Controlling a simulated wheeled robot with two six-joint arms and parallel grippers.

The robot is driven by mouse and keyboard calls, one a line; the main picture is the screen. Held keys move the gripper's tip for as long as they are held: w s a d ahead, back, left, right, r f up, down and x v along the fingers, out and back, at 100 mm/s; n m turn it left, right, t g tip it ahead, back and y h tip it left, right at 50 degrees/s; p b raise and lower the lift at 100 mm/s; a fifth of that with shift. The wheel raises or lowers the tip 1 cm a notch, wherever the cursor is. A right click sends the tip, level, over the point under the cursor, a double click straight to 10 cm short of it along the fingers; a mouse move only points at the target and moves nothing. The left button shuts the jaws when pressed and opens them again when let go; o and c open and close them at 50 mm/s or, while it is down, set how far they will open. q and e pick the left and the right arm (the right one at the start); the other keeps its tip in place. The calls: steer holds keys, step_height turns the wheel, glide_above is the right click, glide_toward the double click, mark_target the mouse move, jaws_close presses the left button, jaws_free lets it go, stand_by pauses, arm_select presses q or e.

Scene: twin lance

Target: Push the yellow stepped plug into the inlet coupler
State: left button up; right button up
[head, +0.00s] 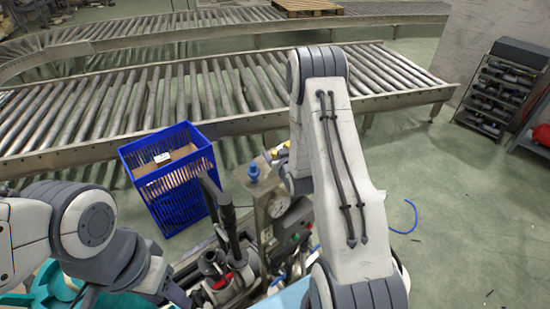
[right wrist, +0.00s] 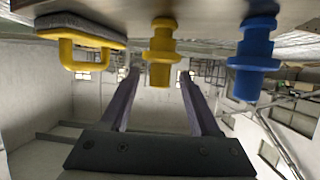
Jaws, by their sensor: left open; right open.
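The yellow stepped plug (right wrist: 160,52) stands beside a blue stepped plug (right wrist: 253,60) in the right wrist view, which shows them upside down. My right gripper (right wrist: 158,78) is open, with one finger on each side of the yellow plug in the picture; I cannot tell how far the plug is from them. In the head view my right arm hides this gripper. A small yellow part (head: 278,151) shows beside that arm; I cannot tell whether it is the plug. My left arm reaches low at the left and its fingers do not show. I cannot make out the inlet coupler.
A yellow handle on a grey pad (right wrist: 85,45) is beside the yellow plug. The blue plug (head: 254,170) stands on a machine with a gauge (head: 279,206). Black upright pipes (head: 226,215) rise left of it. A blue crate (head: 170,208) and roller conveyor (head: 110,110) stand behind.

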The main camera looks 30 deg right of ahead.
steer(key=p+x, duration=0.1)
steer(key=x, duration=0.2)
steer(key=shift+w+p, duration=0.1)
steer(key=shift+p, duration=0.3)
steer(key=shift+w+d+f, duration=0.15)
steer(key=shift+w+f, duration=0.15)
steer(key=shift+w, duration=0.05)
jaws_close()
steer(key=shift+r, duration=0.1)
